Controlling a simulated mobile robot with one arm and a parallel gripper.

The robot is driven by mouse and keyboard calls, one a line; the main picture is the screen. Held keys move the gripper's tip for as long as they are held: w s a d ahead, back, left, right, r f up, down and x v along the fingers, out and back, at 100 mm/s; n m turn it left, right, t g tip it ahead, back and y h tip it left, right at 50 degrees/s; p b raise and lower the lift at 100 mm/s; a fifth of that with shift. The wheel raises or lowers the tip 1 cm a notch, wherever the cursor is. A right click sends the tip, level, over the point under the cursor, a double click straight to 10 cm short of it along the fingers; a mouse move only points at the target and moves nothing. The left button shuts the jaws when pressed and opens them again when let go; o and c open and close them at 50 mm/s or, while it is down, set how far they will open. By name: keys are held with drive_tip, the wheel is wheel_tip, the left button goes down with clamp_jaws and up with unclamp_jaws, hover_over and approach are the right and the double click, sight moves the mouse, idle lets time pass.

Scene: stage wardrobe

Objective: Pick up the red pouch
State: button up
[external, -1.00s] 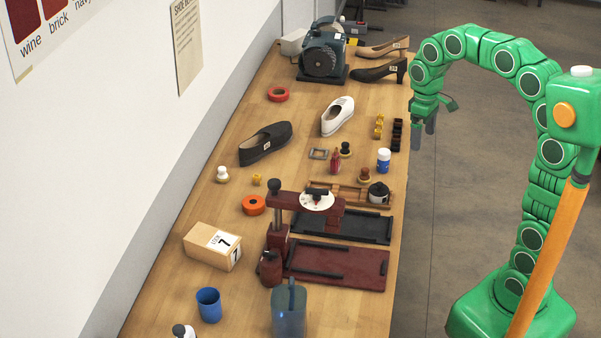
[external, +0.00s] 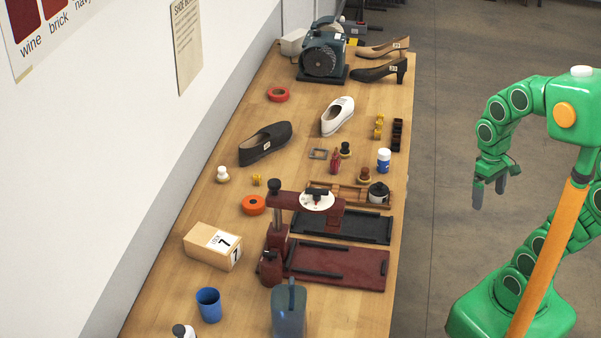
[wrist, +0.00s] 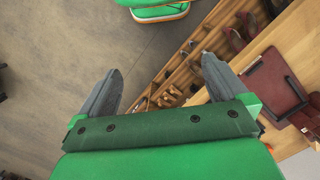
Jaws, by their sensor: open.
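I cannot make out a clear red pouch in either view. A small red item (external: 335,162) stands mid-bench in the external view, near the grey square frame; it is too small to tell whether it is a pouch. My gripper (external: 490,189) hangs over the floor to the right of the bench, fingers down, open and empty, well away from the bench. In the wrist view my gripper (wrist: 161,66) shows both fingers wide apart, with nothing between them.
The floor (external: 450,150) between bench and gripper is clear.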

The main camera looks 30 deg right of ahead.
drive_tip(key=s, duration=0.1)
drive_tip(key=s+f, duration=0.1)
drive_tip(key=s, duration=0.1)
drive_tip(key=shift+s+d+f+m, duration=0.15)
drive_tip(key=shift+f+m, duration=0.15)
drive_tip(key=c, duration=0.8)
drive_tip(key=shift+c, duration=0.2)
drive_tip(key=w+a+m+y, duration=0.3)
drive_tip(key=w+a+m, duration=0.1)
drive_tip(key=w, duration=0.7)
drive_tip(key=w+a+m+y, duration=0.3)
drive_tip(key=w+a, duration=0.1)
drive_tip(key=w, duration=0.7)
drive_tip(key=w+a+m+y, duration=0.3)
drive_tip(key=w+a+m, duration=0.15)
drive_tip(key=w, duration=0.55)
drive_tip(key=m+t+y, duration=0.4)
drive_tip(key=m+y, duration=0.1)
drive_tip(key=m, duration=0.8)
approach(333, 155)
drive_tip(key=shift+x, duration=4.2)
